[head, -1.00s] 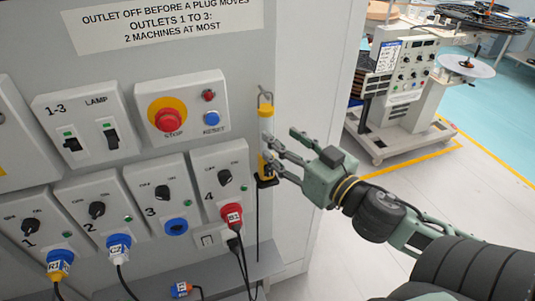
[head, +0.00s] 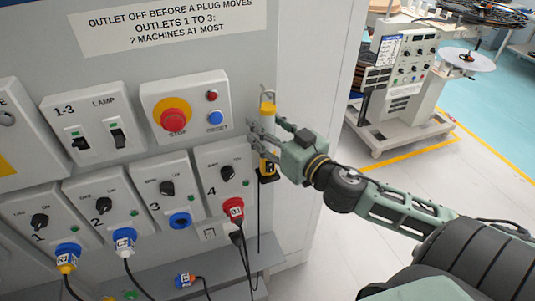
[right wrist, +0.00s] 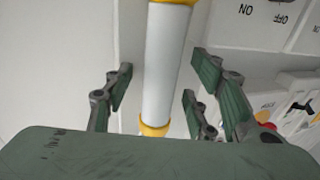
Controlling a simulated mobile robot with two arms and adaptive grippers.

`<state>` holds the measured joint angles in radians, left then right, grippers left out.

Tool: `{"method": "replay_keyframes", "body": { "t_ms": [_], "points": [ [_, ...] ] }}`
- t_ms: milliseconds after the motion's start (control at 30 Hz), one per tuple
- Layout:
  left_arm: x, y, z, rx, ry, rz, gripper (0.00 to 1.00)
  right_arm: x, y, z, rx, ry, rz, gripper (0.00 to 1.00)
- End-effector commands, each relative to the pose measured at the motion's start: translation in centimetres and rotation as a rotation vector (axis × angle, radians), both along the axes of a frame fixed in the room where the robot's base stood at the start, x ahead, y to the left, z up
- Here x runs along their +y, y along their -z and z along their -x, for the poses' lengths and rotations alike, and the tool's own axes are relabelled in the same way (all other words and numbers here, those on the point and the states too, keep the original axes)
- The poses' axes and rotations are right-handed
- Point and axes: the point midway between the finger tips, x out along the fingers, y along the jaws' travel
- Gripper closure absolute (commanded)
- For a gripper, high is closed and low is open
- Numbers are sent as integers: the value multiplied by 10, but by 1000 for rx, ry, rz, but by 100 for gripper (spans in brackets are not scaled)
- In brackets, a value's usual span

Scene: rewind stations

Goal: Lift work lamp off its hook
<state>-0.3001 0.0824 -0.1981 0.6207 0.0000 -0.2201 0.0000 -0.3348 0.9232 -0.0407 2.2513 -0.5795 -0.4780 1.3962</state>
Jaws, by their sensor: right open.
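The work lamp (head: 267,107) is a slim yellow stick with a black lower end, hanging upright from a hook (head: 266,93) on the grey panel. In the right wrist view its white tube (right wrist: 165,60) with yellow bands stands between my spread fingers. My right gripper (head: 257,138) is open around the lamp's middle and hides part of it in the head view. In the right wrist view the fingers (right wrist: 163,95) appear apart from the tube on both sides. My left gripper is not in view.
The red stop button (head: 173,120) and the outlet 4 box (head: 222,177) with its red plug (head: 236,210) sit close left of the lamp. Black cables hang below. A shelf (head: 225,272) juts out underneath. Floor to the right is free before a wheeled machine (head: 400,85).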

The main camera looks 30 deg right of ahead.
Motion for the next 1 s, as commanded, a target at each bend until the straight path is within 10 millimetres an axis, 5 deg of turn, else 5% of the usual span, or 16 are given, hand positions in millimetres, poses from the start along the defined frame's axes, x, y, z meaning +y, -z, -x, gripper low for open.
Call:
{"method": "replay_keyframes", "body": {
  "t_ms": [633, 1000],
  "points": [
    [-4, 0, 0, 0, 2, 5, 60, 0, 0, 0, 0, 0, 0, 100],
    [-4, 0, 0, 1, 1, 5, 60, 0, 0, 0, 0, -1, 0, 100]
  ]
}}
